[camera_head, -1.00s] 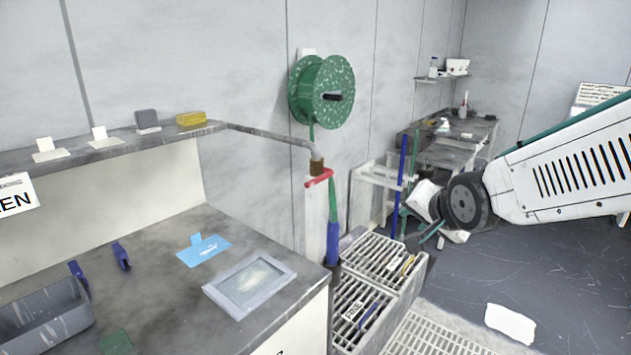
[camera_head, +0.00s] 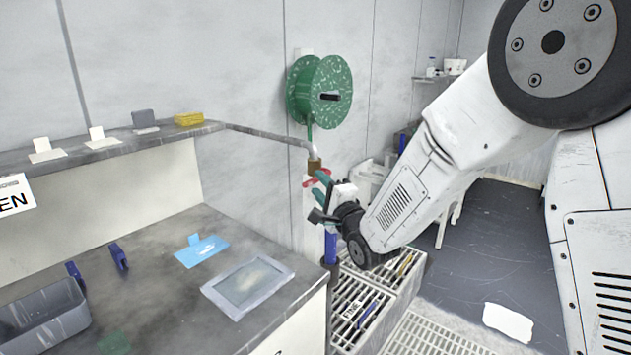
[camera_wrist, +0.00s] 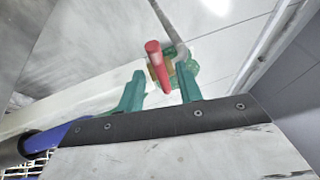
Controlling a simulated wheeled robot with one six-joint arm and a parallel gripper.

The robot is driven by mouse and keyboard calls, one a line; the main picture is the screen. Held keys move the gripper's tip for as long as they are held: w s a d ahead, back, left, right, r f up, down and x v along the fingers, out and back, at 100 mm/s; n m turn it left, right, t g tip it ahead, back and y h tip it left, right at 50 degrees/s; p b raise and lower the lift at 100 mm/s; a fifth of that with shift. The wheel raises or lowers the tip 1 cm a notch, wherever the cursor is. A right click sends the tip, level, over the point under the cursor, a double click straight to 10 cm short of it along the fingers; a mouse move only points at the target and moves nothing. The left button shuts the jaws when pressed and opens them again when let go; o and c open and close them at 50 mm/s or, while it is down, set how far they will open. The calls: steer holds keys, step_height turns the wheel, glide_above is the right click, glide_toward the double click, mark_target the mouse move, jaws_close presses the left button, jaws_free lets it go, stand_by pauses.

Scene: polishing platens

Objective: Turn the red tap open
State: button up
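The red tap handle (camera_head: 312,182) sits under a brass fitting (camera_head: 314,164) at the end of a grey pipe. My gripper (camera_head: 320,184) is right at the tap in the head view and partly covers the handle. In the wrist view the red tap handle (camera_wrist: 157,66) points toward the camera. It shows between and just beyond the two green fingertips of my gripper (camera_wrist: 162,82). The fingers are apart, with a gap between them. I cannot tell whether either finger touches the handle.
A green hose reel (camera_head: 322,90) hangs on the wall above the tap. A blue-ended hose (camera_head: 331,246) hangs below it. The grey bench (camera_head: 225,235) with a framed plate (camera_head: 248,286) is at left.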

mark_target(315, 180)
steer(key=shift+x, duration=1.6)
jaws_close()
